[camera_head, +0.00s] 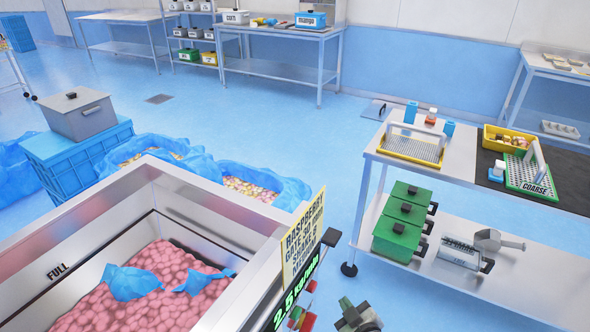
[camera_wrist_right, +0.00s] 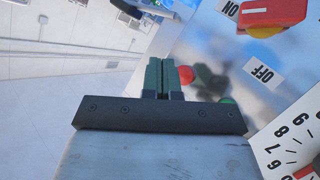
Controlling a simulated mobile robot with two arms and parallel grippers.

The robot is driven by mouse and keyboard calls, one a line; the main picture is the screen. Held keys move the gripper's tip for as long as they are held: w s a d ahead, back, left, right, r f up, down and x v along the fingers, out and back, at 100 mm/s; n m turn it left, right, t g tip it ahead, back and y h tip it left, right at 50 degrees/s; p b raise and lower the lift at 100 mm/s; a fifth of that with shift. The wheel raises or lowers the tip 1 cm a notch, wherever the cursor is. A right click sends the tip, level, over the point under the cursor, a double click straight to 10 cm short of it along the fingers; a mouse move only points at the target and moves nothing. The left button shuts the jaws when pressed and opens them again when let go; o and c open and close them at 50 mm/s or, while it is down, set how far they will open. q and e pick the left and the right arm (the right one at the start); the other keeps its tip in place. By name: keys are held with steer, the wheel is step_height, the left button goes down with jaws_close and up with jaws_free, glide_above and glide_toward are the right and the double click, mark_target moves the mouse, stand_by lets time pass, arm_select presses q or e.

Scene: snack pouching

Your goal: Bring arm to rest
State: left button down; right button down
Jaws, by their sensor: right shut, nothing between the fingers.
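My right gripper (camera_head: 353,312) is at the bottom edge of the head view, just right of the hopper's control panel. It is empty. In the right wrist view its two dark green fingers (camera_wrist_right: 168,72) are together with nothing between them. The panel (camera_wrist_right: 225,50) with ON and OFF labels lies just beyond and to the right of the fingers. I cannot tell the exact gap between them. My left gripper is not in view.
A steel hopper (camera_head: 200,205) of pink pieces with blue scraps fills the lower left. A yellow sign (camera_head: 303,230) stands on its corner. A two-level steel table (camera_head: 460,145) with trays and green boxes (camera_head: 403,222) is at the right. Blue floor (camera_head: 290,130) lies open behind.

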steer(key=s+d+f+m+g+h, duration=0.1)
steer(key=s+d+f+g, duration=0.15)
steer(key=s+f, duration=0.7)
steer(key=s+d+f+m+g+h, duration=0.15)
steer(key=s+f+g, duration=0.4)
steer(key=f, duration=0.75)
steer(key=s+d+f+m+g, duration=0.1)
steer(key=s+f, duration=0.2)
steer(key=s, duration=0.6)
steer(key=s+d+f+m+g, duration=0.1)
steer(key=s+f+g, duration=0.1)
steer(key=s, duration=0.7)
steer(key=s+d+f+m+g, duration=0.1)
steer(key=s+f+g, duration=0.1)
steer(key=s+f, duration=0.3)
steer(key=s, duration=0.4)
steer(key=shift+s+h, duration=0.15)
steer(key=shift+h, duration=0.2)
